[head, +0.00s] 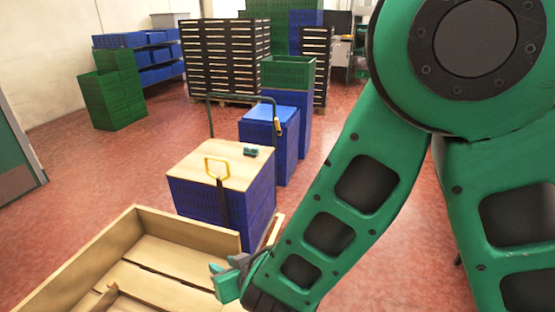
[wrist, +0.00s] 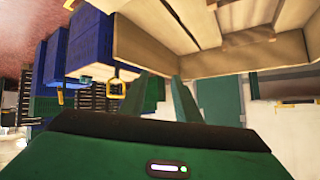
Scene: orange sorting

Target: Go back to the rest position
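My green arm crosses the right side of the head view. My gripper (head: 226,282) is at its lower end, beside the right edge of the wooden crate (head: 188,226). In the wrist view, the two green fingers of my gripper (wrist: 164,85) stand apart with nothing between them. The wooden crate (wrist: 145,45) shows beyond the fingers there. No orange is visible in either view.
A blue crate stack (head: 178,196) with a wooden top and a yellow-handled tool (head: 217,165) stands behind the wooden crate. More blue crates (head: 290,150), green crates (head: 112,90) and dark slatted stacks (head: 225,60) stand farther back. Red floor (head: 110,165) is clear at left.

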